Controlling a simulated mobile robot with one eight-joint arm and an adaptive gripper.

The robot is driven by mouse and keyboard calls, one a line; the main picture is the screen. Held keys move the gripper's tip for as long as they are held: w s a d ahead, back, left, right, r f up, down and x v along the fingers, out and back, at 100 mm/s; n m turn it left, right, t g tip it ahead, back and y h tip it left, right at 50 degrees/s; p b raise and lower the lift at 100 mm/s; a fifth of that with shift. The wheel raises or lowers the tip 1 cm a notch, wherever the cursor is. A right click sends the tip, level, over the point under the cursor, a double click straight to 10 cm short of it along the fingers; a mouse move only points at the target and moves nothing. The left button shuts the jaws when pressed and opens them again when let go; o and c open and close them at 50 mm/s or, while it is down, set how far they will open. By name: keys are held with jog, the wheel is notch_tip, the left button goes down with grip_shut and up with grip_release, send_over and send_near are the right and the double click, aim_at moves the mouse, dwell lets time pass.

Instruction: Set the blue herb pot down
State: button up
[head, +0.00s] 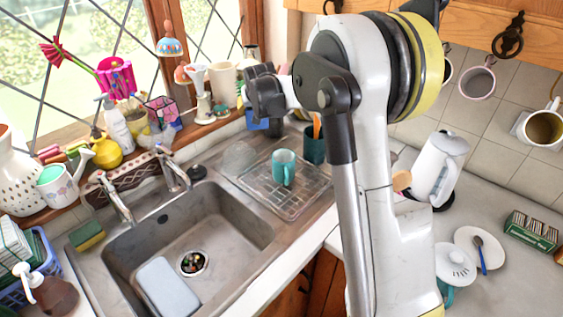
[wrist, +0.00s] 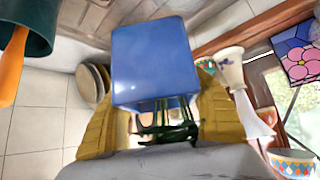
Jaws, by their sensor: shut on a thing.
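The blue herb pot (wrist: 152,62) fills the middle of the wrist view, with dark green stems (wrist: 168,130) showing at its lower edge. My gripper (wrist: 155,100) is shut on it, with a yellow finger against each side. In the head view, part of the blue pot (head: 255,123) shows below the dark end of my arm, near the right end of the window sill (head: 200,131). My arm hides most of the fingers there. I cannot tell whether the pot touches a surface.
A white candlestick-like stand (wrist: 238,85) is close beside the gripper. A dark green holder with an orange handle (wrist: 15,60) is at the wrist view's left. A teal mug (head: 283,167) stands on the drying rack (head: 310,195). The sink (head: 225,235) lies in front.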

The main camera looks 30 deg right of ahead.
notch_tip(320, 180, up, 10)
jog(key=m+h+p, duration=0.1)
jog(key=m+p, duration=0.1)
send_over(274, 134)
jog(key=s+a, duration=0.1)
jog(key=s, duration=0.1)
notch_tip(274, 134, down, 28)
jog(key=b, duration=0.6)
jog(key=shift+w+d+b, duration=0.1)
jog(key=shift+d+b, duration=0.05)
jog(key=shift+b, duration=0.25)
jog(key=shift+f, duration=0.15)
jog(key=o, duration=1.4)
